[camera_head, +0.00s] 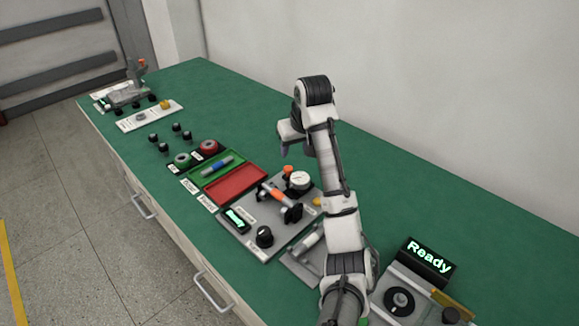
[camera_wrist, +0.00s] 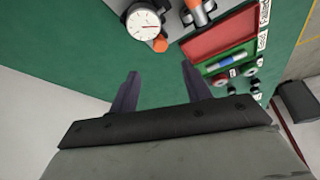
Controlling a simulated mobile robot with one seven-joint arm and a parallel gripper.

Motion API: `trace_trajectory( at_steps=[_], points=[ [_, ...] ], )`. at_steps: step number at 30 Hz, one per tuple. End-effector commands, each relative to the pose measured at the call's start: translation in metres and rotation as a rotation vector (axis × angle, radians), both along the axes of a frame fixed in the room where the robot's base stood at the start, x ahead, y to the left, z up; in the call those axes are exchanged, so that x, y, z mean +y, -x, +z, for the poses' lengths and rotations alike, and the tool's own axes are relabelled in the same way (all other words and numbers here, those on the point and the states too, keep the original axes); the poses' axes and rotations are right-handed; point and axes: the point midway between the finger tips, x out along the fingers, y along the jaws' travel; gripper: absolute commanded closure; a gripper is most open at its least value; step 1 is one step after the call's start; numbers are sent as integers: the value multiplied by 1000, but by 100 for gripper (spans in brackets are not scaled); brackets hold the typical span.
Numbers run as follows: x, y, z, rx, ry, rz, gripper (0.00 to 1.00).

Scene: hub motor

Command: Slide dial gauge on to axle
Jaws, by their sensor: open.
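The dial gauge (camera_head: 299,181) is a white round dial with an orange part. It is at the back of a grey fixture plate (camera_head: 262,235). In the wrist view the dial gauge (camera_wrist: 143,24) is at the top, beyond my fingertips, with its dial face and red needle visible. What looks like the axle, a rod with orange and grey parts (camera_head: 275,196), lies across black supports beside the gauge. Its end shows at the top edge of the wrist view (camera_wrist: 195,13). My gripper (camera_head: 296,148) is open and empty above the bench, apart from the gauge. Its two dark fingers (camera_wrist: 159,82) are spread.
Green and red trays (camera_head: 236,185) sit left of the fixture; a blue-grey cylinder lies in the green one. Red and green rings and black knobs stand farther left. A "Ready" display (camera_head: 428,260) is at the right. The green bench (camera_head: 240,105) is clear toward the wall.

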Motion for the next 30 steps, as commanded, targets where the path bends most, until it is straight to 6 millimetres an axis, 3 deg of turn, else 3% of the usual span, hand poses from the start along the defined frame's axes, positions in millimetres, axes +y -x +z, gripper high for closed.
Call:
trace_trajectory(
  at_steps=[3, 15, 21, 30],
  points=[
    [7, -8, -28, 2, -4, 3, 52],
    [15, -34, -88, 0, -1, 0, 52],
    [17, -39, -101, -1, 1, 1, 52],
    [17, -39, -103, -2, 0, 1, 55]
  ],
)
